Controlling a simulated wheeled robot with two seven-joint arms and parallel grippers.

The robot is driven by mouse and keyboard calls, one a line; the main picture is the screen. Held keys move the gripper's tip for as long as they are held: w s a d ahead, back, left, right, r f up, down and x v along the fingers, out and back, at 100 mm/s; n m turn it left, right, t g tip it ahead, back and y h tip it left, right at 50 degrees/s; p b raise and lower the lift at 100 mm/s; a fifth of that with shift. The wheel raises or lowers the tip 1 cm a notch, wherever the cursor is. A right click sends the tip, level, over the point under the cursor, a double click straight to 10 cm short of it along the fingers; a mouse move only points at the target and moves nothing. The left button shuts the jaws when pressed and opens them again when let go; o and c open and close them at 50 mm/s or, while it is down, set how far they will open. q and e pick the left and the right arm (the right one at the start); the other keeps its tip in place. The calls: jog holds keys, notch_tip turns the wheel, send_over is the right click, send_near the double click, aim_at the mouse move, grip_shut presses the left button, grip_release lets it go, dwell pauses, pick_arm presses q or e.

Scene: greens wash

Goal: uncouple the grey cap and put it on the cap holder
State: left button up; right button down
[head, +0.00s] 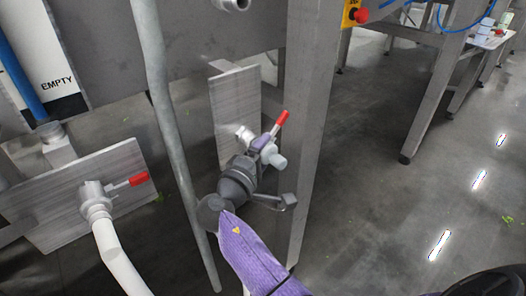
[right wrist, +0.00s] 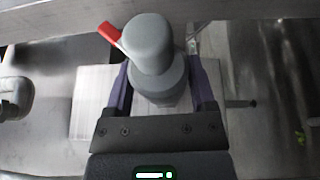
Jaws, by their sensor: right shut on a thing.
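The grey cap (right wrist: 150,45) is a rounded light-grey piece between the two purple fingers of my right gripper (right wrist: 157,88). In the head view the cap (head: 277,161) shows beside the right gripper (head: 262,143), which is shut on it. The cap is close to a valve fitting (head: 243,132) with a red lever (head: 282,118) on a metal plate (head: 235,100). I cannot tell whether the cap is still joined to the fitting, as the fingers hide the contact. I cannot pick out the cap holder for sure. My left gripper is not in view.
A second plate (head: 50,215) at left carries a valve with a red lever (head: 138,179) and a white hose (head: 122,258). A grey pipe (head: 165,120) and a steel leg (head: 308,110) stand either side of my right gripper. The floor at right is open.

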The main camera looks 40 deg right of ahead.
aim_at(249, 146)
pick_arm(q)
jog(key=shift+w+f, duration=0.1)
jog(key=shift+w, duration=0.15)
pick_arm(e)
jog(key=shift+w, duration=0.1)
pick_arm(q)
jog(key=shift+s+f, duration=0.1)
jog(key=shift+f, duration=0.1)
pick_arm(e)
jog(key=shift+w+f, duration=0.1)
jog(key=shift+w, duration=0.1)
pick_arm(q)
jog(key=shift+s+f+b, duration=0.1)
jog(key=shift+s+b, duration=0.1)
jog(key=shift+b, duration=0.25)
pick_arm(e)
jog(key=shift+w, duration=0.2)
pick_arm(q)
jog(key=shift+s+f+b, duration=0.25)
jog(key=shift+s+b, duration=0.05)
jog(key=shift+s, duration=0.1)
pick_arm(e)
jog(key=shift+w, duration=0.4)
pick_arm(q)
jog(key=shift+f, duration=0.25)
pick_arm(e)
jog(key=shift+w+a, duration=0.1)
jog(key=shift+w, duration=0.2)
